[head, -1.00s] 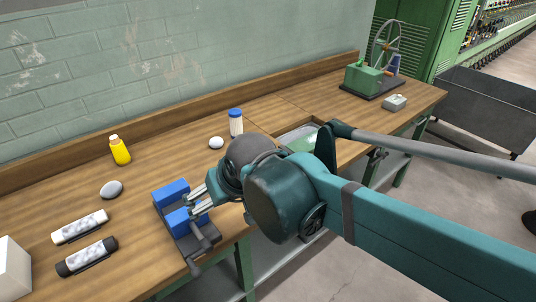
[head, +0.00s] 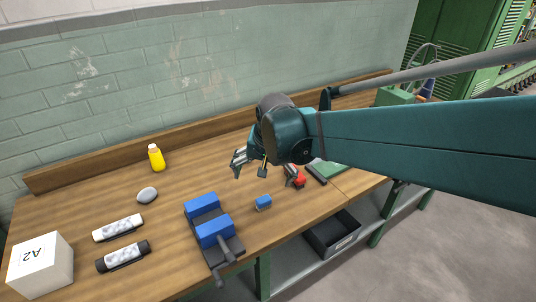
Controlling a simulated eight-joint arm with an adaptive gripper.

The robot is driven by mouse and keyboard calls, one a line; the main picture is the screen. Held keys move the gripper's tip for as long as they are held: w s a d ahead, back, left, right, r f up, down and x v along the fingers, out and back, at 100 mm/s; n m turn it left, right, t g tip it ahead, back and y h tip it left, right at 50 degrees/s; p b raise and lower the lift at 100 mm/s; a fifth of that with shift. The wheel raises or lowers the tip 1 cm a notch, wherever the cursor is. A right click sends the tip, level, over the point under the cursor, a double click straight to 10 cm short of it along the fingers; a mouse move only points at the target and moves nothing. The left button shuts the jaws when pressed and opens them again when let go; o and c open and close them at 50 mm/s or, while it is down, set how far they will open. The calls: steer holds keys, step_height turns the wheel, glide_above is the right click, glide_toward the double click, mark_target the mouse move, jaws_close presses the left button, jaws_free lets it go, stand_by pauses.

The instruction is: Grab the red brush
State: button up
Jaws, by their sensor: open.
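A small red object (head: 298,181), which looks like the red brush, lies on the workbench right of the middle in the head view. One finger of my gripper partly covers it, so its full shape is hidden. My gripper (head: 263,171) is open, its fingers spread and pointing down over the bench. The red object is at its right finger, not between the fingers as far as I can see. I cannot tell whether they touch.
A blue vise (head: 207,222) stands at the bench's front, with a small blue block (head: 263,203) beside it. A dark bar (head: 316,174) and a green mat (head: 332,168) lie right of the red object. A yellow bottle (head: 156,158) stands at the back left.

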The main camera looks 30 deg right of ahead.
steer(key=w+d+m+g+p, duration=0.2)
steer(key=w+d+m+p, duration=0.3)
steer(key=d, duration=0.4)
steer(key=m+g+p, duration=0.2)
steer(key=m+p, duration=0.3)
glide_above(299, 172)
steer(key=w, duration=0.2)
steer(key=shift+y, duration=0.4)
steer(key=f, duration=0.6)
steer(key=shift+s+d, duration=0.1)
steer(key=shift+d, duration=0.25)
steer(key=shift+d+f+m, duration=0.3)
steer(key=shift+d, duration=0.1)
steer(key=shift+f, duration=1.3)
steer(key=shift+s+a+f, duration=0.1)
steer(key=shift+a+f, duration=0.05)
steer(key=shift+f, duration=2.45)
